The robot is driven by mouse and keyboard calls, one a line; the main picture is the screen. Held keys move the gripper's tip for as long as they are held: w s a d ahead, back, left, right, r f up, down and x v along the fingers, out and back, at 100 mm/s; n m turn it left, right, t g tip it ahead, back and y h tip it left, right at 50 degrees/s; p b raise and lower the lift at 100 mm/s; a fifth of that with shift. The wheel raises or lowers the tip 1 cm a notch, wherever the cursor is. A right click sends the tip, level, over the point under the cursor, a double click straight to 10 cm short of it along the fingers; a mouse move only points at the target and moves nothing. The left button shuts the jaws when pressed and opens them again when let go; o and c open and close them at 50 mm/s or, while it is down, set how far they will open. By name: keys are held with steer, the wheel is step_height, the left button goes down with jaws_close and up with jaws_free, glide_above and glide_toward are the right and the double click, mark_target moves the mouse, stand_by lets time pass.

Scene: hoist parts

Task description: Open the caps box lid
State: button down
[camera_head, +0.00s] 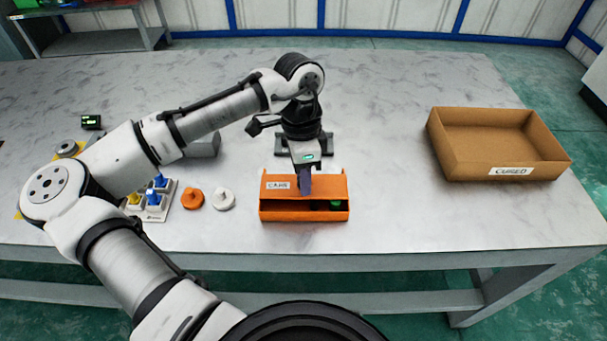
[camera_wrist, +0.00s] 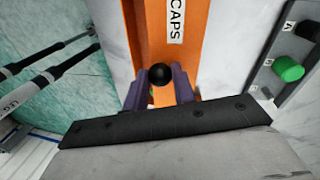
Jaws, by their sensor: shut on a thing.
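The orange caps box (camera_head: 285,215) stands near the front of the table. Its orange lid (camera_head: 330,187) bears a "CAPS" label and also shows in the wrist view (camera_wrist: 190,35). A dark gap shows at the box's front right, with a green piece (camera_head: 336,204) in it. My gripper (camera_head: 305,190) points down over the lid. In the wrist view its purple fingers (camera_wrist: 161,85) are shut around a round black knob (camera_wrist: 160,73) at the orange panel. The exact tilt of the lid is hard to tell.
A brown open box (camera_head: 437,150) labelled "CURED" stands at the right. An orange part (camera_head: 192,198), a white part (camera_head: 223,200) and a small tray (camera_head: 160,212) with blue and yellow pieces lie left of the caps box. The table between the two boxes is clear.

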steer(key=shift+w+r+p, duration=0.1)
steer(key=shift+w+p, duration=0.45)
steer(key=shift+w, duration=1)
steer(key=c, duration=1.1)
jaws_free()
steer(key=shift+c, duration=0.2)
step_height(320, 180, up, 13)
steer(key=w, duration=0.2)
steer(key=shift+w+a+r+b, duration=0.2)
steer(key=shift+w+a+b, duration=0.05)
steer(key=shift+b, duration=0.1)
